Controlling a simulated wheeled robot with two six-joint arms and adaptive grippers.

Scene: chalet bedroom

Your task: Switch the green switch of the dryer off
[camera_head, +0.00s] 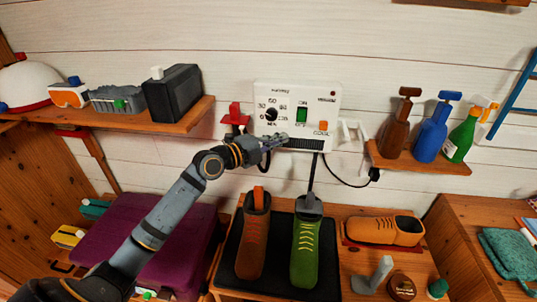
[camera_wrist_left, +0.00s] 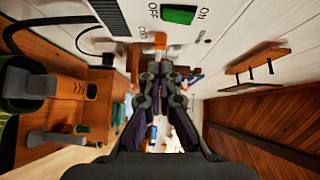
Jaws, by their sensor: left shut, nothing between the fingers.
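The dryer (camera_head: 270,94) is a white wall panel with a dial, a dark vent and the green switch (camera_head: 301,116). In the left wrist view the green switch (camera_wrist_left: 179,14) sits at the top between the printed words OFF and ON; I cannot tell which way it is tipped. An orange switch (camera_head: 322,126) is to its lower right. My left gripper (camera_head: 282,138) is shut and empty in front of the panel's lower left part, below the green switch in the picture. Its closed fingers (camera_wrist_left: 163,72) show apart from the green switch.
Two shoes, brown (camera_head: 253,240) and green (camera_head: 304,248), stand on a black mat (camera_head: 272,285) below the dryer. A shelf (camera_head: 190,116) with a black box (camera_head: 172,93) is left; a shelf (camera_head: 415,165) with spray bottles is right. A dark cable hangs below the dryer.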

